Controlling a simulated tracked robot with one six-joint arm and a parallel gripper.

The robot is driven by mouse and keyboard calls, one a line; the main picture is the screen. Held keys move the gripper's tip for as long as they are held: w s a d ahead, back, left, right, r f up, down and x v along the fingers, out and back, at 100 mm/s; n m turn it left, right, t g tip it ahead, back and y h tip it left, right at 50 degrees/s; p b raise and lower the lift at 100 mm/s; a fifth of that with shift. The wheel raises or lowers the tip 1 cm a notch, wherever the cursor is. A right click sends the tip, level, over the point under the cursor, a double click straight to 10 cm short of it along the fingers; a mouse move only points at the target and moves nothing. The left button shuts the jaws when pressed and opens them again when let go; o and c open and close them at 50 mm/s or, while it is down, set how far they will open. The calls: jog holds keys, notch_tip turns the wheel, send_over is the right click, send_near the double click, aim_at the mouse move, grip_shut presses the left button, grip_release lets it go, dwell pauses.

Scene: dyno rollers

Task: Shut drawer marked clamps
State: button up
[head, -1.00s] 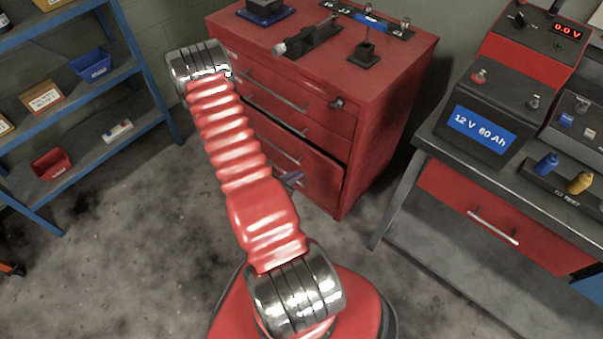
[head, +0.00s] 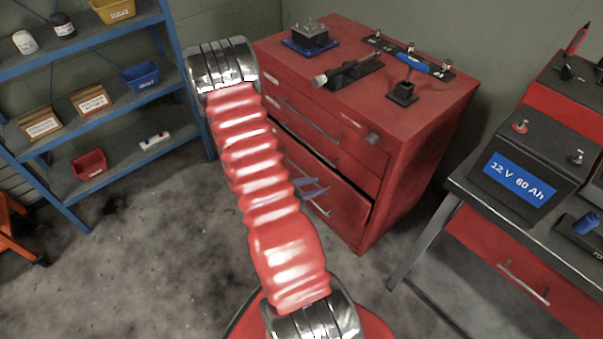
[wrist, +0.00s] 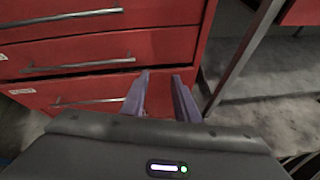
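The red drawer cabinet (head: 420,170) stands ahead of me. Its lowest visible drawer (head: 338,213) is pulled out a little, with a dark gap along its top edge. In the wrist view this drawer (wrist: 85,92) has a bar handle and a small pale label at its left end; I cannot read it, so I cannot confirm which drawer says clamps. The drawers above look shut. My gripper (head: 312,187) is in front of the lowest drawer, partly hidden by my arm. In the wrist view my gripper (wrist: 160,78) has its two purple fingers apart with nothing between them; contact is unclear.
A blue shelf rack (head: 75,215) with bins stands at left. A workbench (head: 470,195) with a 12 V battery (head: 515,165) is at right. Tools and a vise-like block (head: 308,38) lie on the cabinet top. Grey floor (head: 150,260) is clear between rack and cabinet.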

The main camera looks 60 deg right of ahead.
jog(key=w+a+r+m+y, duration=0.1)
jog(key=w+a+r+m, duration=0.1)
jog(key=a+r+m, duration=0.5)
jog(key=w+a+r+m+y, duration=0.1)
jog(key=w+a+r+y, duration=0.3)
jog(key=r, duration=0.8)
jog(key=a+r+m+t+y, duration=0.1)
jog(key=a+r+t+y, duration=0.2)
jog(key=a, duration=1.2)
jog(key=a+r+m+t+y, duration=0.2)
jog(key=a+r+t, duration=0.5)
jog(key=a+r, duration=0.6)
jog(key=a+y, duration=0.1)
jog(key=a, duration=0.1)
jog(key=shift+a+r+m+y, duration=0.2)
jog(key=shift+a+m+y, duration=0.1)
jog(key=shift+a, duration=0.1)
jog(key=shift+s, duration=0.1)
